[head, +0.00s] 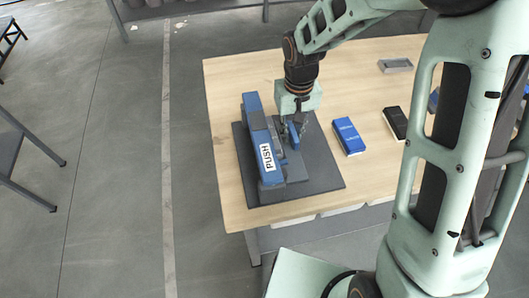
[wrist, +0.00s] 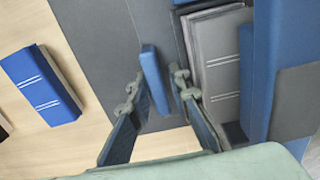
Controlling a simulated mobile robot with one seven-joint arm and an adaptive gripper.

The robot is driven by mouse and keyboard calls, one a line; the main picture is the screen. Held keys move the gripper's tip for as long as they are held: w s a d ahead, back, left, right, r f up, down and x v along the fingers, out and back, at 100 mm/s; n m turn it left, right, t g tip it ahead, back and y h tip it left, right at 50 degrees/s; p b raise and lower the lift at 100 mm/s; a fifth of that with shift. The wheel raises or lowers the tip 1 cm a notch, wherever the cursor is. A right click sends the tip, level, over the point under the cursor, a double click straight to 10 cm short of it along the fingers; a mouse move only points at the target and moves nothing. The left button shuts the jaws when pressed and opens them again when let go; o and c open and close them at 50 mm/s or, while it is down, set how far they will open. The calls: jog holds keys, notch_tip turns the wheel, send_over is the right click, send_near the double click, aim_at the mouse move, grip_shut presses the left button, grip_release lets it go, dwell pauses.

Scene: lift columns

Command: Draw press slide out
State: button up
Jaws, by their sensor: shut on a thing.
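The press (head: 252,118) is a long blue body with a white PUSH label, standing on a dark grey base plate (head: 318,177). A blue upright tab (head: 294,136), seemingly the slide's handle, stands on the side away from the label. It also shows in the wrist view (wrist: 154,80). My gripper (head: 297,124) points down over the plate and is shut on this tab, one finger on each side. The join between tab and slide is partly hidden by a finger.
Bare tabletop lies between press and blue box. My arm hides the table's right side.

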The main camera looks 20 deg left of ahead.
aim_at(319, 138)
jog(key=shift+w+d+f+p, duration=0.15)
jog(key=shift+w+d, duration=0.45)
jog(key=shift+d, duration=0.65)
jog(key=shift+w+d+f+p, duration=0.15)
jog(key=shift+w+d, duration=0.5)
jog(key=shift+d, duration=0.6)
jog(key=shift+w+d+f+p, duration=0.15)
jog(key=shift+w+d, duration=0.45)
jog(key=shift+d, duration=0.65)
jog(key=o, duration=0.6)
jog(key=shift+w, duration=0.1)
jog(key=shift+w+a+r+p, duration=0.1)
jog(key=shift+w+r+p, duration=0.05)
jog(key=shift+r+p, duration=0.95)
notch_tip(319, 138, up, 5)
jog(key=p, duration=0.2)
jog(key=shift+a+r+p, duration=0.1)
jog(key=shift+p, duration=0.25)
